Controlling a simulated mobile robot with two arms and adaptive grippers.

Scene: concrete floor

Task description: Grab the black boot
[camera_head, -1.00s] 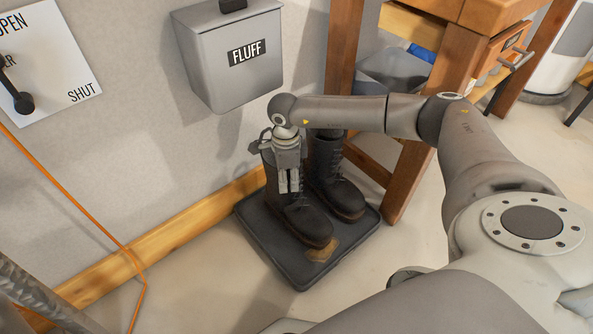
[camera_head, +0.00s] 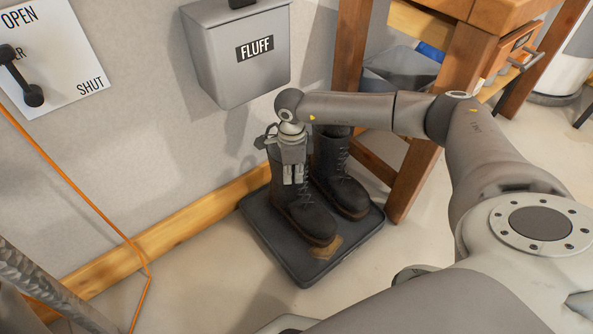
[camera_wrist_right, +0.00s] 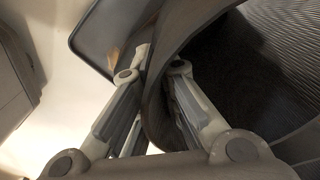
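A pair of black lace-up boots stands upright on a dark tray (camera_head: 283,262) against the wall. The nearer boot (camera_head: 305,222) is on the left, toe toward me; the other boot (camera_head: 343,185) is just behind it to the right. My right gripper (camera_head: 294,178) reaches down at the top of the nearer boot's shaft, its fingers close together. In the right wrist view, the gripper (camera_wrist_right: 153,72) has one finger on each side of the boot's wall (camera_wrist_right: 154,118), which fills the gap between them. The arm hides part of both boot tops. My left gripper is out of view.
A grey box labelled FLUFF (camera_head: 238,65) hangs on the wall above the boots. A wooden workbench leg (camera_head: 412,180) stands close to the right of the tray. An orange cable (camera_head: 90,205) runs down the wall at left. Bare floor (camera_head: 205,275) lies in front.

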